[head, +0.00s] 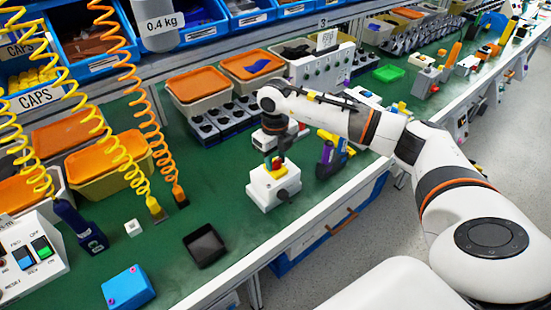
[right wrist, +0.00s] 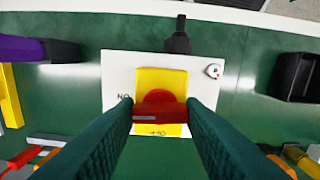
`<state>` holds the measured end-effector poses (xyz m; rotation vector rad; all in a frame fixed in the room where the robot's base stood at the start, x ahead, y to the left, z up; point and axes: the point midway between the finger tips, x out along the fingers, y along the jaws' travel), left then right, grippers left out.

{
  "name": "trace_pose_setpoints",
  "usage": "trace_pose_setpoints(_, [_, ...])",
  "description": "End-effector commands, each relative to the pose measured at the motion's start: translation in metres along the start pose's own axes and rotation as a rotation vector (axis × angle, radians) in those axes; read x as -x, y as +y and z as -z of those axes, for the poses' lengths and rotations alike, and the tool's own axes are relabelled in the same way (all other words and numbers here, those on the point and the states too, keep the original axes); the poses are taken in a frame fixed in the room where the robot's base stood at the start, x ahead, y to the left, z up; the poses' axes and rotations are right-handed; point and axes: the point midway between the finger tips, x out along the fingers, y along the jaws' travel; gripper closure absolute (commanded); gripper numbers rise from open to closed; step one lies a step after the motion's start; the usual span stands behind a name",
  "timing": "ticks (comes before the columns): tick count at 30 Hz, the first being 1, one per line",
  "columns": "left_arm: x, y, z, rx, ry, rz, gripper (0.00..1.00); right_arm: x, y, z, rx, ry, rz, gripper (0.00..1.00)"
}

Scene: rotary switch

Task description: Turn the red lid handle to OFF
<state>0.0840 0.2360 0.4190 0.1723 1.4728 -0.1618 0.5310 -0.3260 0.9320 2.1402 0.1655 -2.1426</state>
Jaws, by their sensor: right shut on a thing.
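The rotary switch is a white box (head: 272,188) near the front edge of the green bench. It also shows in the right wrist view (right wrist: 115,67), with a yellow plate (right wrist: 160,80) on its face. The red lid handle (right wrist: 158,112) lies left to right in that view, between my fingers. An upside-down ON mark is at the left of the plate, and an upside-down OFF mark is below the handle. My right gripper (right wrist: 159,106) is shut on the handle from above. In the head view the gripper (head: 277,145) partly hides the handle. My left gripper is out of view.
A purple and yellow tool (head: 330,155) stands close right of the switch. A black tray (head: 205,245) and a blue box (head: 128,287) lie to the left front. Coiled yellow and orange cables (head: 143,90) hang at the left. Bare green bench lies left of the switch.

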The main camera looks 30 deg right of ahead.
Motion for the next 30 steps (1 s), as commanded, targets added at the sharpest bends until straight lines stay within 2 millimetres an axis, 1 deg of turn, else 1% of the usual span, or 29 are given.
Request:
trace_pose_setpoints(1, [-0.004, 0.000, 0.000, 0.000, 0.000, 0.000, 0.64, -0.001, 0.000, 0.001, 0.026, 0.003, -0.001, 0.87])
trace_pose_setpoints(8, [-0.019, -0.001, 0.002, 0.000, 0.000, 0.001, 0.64, -0.002, 0.001, 0.001, 0.206, 0.004, -0.001, 0.87])
trace_pose_setpoints(30, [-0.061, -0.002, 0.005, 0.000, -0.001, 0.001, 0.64, -0.001, 0.001, 0.001, 0.907, 0.004, -0.003, 0.87])
